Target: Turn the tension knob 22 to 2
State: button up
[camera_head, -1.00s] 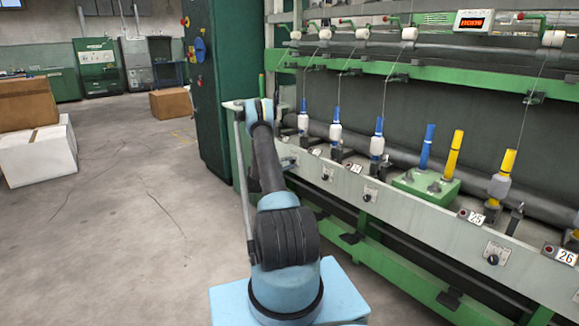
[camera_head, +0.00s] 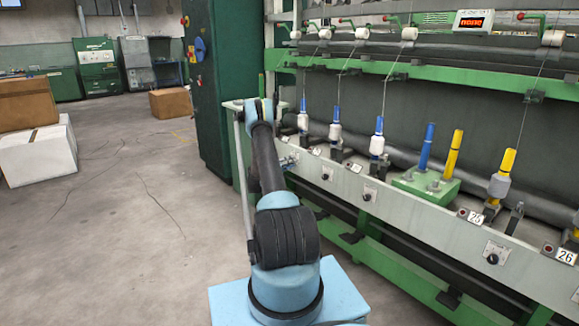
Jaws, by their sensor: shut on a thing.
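A row of spindle positions runs along the pale front rail (camera_head: 425,222) of the green spinning frame. My gripper (camera_head: 288,160) shows only as a small grey shape at the far left end of the rail, beyond my arm. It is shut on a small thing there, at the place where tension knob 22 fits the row. The knob itself and its dial are hidden or too small to read. Other black tension knobs show nearer: one (camera_head: 326,177) just right of my gripper, one (camera_head: 367,197) further along, and one (camera_head: 493,259) by number plate 25 (camera_head: 475,217).
Blue and yellow bobbins (camera_head: 453,155) stand along the rail, two of them on a green block (camera_head: 425,188). A green cabinet (camera_head: 215,85) stands just left of the frame's end. Boxes (camera_head: 38,150) stand at the left.

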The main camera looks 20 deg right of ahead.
dwell(0.5)
jog(key=o, duration=1)
jog(key=shift+f, duration=0.1)
jog(key=shift+a, duration=0.1)
jog(key=v, duration=1.1)
jog(key=shift+a, duration=0.4)
jog(key=shift+s, duration=0.1)
